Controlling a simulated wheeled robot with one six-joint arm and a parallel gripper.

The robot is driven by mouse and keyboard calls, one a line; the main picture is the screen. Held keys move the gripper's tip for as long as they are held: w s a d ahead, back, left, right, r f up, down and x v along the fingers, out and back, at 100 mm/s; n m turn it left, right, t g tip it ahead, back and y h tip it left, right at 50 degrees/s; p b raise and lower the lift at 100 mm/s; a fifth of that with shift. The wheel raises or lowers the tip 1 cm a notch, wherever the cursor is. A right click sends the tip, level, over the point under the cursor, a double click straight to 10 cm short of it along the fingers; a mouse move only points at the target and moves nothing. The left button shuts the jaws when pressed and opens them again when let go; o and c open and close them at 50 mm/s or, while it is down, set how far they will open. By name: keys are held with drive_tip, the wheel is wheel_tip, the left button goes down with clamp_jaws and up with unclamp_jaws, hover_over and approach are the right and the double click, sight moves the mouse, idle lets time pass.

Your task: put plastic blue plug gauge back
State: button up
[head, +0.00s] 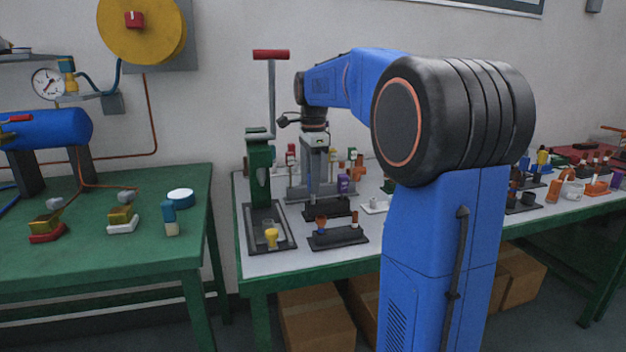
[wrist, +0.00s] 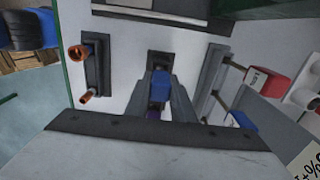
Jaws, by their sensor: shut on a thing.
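My gripper (wrist: 161,92) points down over the bench in the wrist view. It is shut on the plastic blue plug gauge (wrist: 160,84), which shows between its fingers. A small black holder (wrist: 157,54) lies just beyond the fingertips. The gauge's lower end is hidden, so I cannot tell whether it touches the holder. In the head view my gripper (head: 314,150) is over the bench by the grey stand, but its fingertips and the gauge are hard to make out. The black holder also shows in the head view (head: 325,209).
A black rack (wrist: 94,75) with two orange-topped plugs stands nearby. A grey stand (wrist: 212,80) with a red block (wrist: 267,82) and a blue block (wrist: 241,125) is close on the other side. The green hand press (head: 259,170) stands at the bench's left end.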

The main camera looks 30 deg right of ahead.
drive_tip(key=shift+f, duration=0.7)
drive_tip(key=o, duration=1)
drive_tip(key=shift+c, duration=0.2)
drive_tip(key=shift+r, duration=0.1)
wheel_tip(320, 180, up, 17)
drive_tip(key=s+a+f+n+t, duration=0.1)
drive_tip(key=s+a+f+n, duration=0.4)
drive_tip(key=s+f, duration=0.5)
drive_tip(key=s+a+f+n+t, duration=0.2)
drive_tip(key=s+a+f+n, duration=0.3)
drive_tip(key=s+f+n, duration=0.4)
drive_tip(key=s+a+f+n+t, duration=0.1)
drive_tip(key=s+a+f+n, duration=0.4)
drive_tip(key=s+f, duration=0.6)
drive_tip(key=shift+s+a+f+n+t, duration=0.15)
drive_tip(key=shift+a+f+n+t, duration=0.4)
drive_tip(key=shift+n, duration=0.55)
